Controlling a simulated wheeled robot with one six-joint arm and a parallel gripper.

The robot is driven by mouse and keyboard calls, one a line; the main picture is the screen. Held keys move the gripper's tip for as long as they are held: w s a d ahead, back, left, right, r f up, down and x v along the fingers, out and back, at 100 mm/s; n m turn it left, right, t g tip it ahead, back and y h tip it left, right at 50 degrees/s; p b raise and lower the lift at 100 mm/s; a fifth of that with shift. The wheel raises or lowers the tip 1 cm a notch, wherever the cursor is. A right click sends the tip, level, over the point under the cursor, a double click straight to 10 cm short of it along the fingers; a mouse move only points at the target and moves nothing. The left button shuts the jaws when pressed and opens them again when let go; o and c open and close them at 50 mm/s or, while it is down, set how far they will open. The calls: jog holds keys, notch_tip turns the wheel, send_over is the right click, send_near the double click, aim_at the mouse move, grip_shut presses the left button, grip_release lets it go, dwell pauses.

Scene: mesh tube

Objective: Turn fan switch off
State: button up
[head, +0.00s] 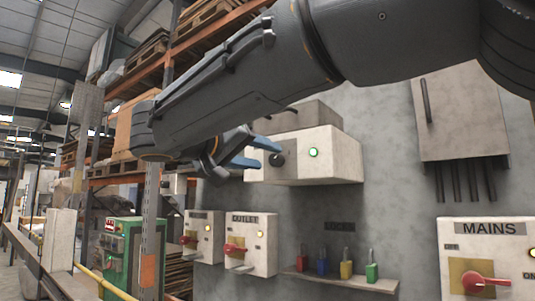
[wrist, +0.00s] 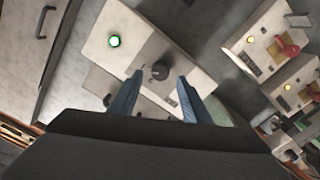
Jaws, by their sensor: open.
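A white wall box (head: 335,165) with a dark round knob (head: 276,160) and a lit green lamp (head: 313,152) is at the middle of the head view. No fan label is readable on it. In the wrist view the box (wrist: 185,52) shows tilted, with its knob (wrist: 160,71) and green lamp (wrist: 115,41). My gripper (head: 263,153) has blue fingers, apart and empty, in front of the box close to the knob. In the wrist view the knob lies between and just beyond the fingertips (wrist: 160,78). I cannot tell whether they touch it.
Below are an OUTLET box (head: 262,240) with a red handle, a similar box (head: 205,225), and a shelf (head: 345,280) with several coloured padlocks. A MAINS box (head: 490,265) is lower right. A grey cabinet (head: 460,110) hangs upper right.

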aim_at(276, 160)
jog(key=shift+p+x, duration=0.3)
jog(key=shift+x, duration=1.1)
jog(key=c, duration=1)
jog(key=shift+c, duration=0.2)
jog(key=shift+n, duration=0.3)
jog(key=n+b, duration=0.1)
jog(key=n, duration=0.2)
jog(key=shift+f, duration=0.1)
jog(key=n, duration=0.2)
jog(key=shift+n, duration=0.3)
jog(key=n+p, duration=0.2)
jog(key=n, duration=0.3)
jog(key=shift+n, duration=0.3)
